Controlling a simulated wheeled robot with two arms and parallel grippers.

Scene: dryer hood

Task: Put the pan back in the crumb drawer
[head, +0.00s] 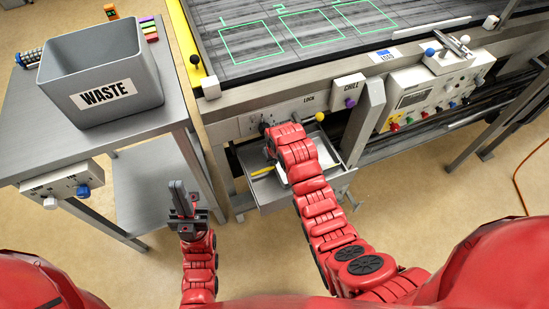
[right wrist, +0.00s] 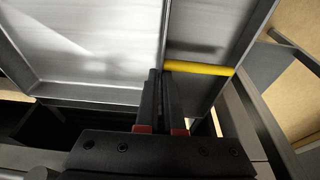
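The crumb drawer (head: 270,198) is a grey metal tray pulled out below the table front. The pan (right wrist: 95,45) is a bright metal tray inside the drawer. Most of it is hidden behind my right arm in the head view. My right gripper (right wrist: 160,78) reaches down into the drawer. Its fingers are close together at the pan's side wall and look shut on it. A yellow bar (right wrist: 200,68) crosses the gap between that wall and the drawer side. My left gripper (head: 182,195) is beside the grey side table, away from the drawer, and its finger gap is unclear.
A grey WASTE bin (head: 100,65) stands on the side table (head: 50,148) at left. Above the drawer are a yellow knob (head: 319,116), a CHILL box (head: 348,92) and a control panel (head: 420,95). Floor is open in front of the drawer.

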